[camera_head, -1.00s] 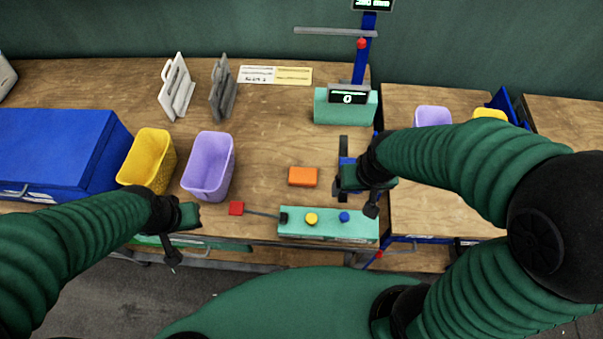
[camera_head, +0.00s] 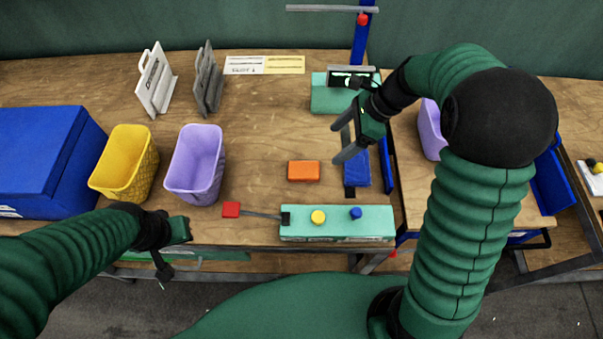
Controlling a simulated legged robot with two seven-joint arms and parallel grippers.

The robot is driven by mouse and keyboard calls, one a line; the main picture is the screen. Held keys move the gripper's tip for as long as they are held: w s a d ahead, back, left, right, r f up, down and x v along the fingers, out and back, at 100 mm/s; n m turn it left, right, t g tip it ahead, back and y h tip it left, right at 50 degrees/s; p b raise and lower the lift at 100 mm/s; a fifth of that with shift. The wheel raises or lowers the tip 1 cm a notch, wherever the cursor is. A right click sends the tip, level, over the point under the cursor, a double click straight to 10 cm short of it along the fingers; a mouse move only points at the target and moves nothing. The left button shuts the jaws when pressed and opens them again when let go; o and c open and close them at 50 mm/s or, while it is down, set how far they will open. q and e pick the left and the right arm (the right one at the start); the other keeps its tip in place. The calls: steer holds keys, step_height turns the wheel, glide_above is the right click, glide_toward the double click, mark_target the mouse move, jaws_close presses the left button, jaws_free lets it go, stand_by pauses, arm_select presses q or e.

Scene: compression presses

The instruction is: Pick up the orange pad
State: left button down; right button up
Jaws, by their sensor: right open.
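The orange pad (camera_head: 303,171) lies flat on the wooden table, just behind the teal control box. My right gripper (camera_head: 341,143) is open and empty, above and to the right of the pad, its fingers pointing left and down. It is apart from the pad. My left gripper (camera_head: 178,250) hangs at the table's front edge, in front of the bins; its fingers are too unclear to read.
A teal control box (camera_head: 337,224) with yellow and blue buttons sits at the front edge; a red block (camera_head: 231,209) on a lever sticks out left. Purple (camera_head: 197,165) and yellow (camera_head: 125,164) bins stand left. A blue block (camera_head: 357,170) lies right of the pad.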

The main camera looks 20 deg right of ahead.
mark_target(304, 169)
steer(key=b+x, duration=0.1)
steer(key=x, duration=0.9)
steer(key=shift+f, duration=0.35)
steer(key=b+x, duration=0.1)
steer(key=x, duration=0.4)
steer(key=shift+a+r, duration=0.15)
steer(key=shift+a, duration=0.05)
steer(key=shift+w+a, duration=0.15)
steer(key=shift+d, duration=0.2)
steer(key=c, duration=1.5)
step_height(304, 169, up, 10)
steer(key=shift+p, duration=1)
steer(key=shift+c, duration=0.2)
steer(key=o, duration=0.9)
steer(key=c, duration=0.7)
steer(key=shift+o, duration=0.2)
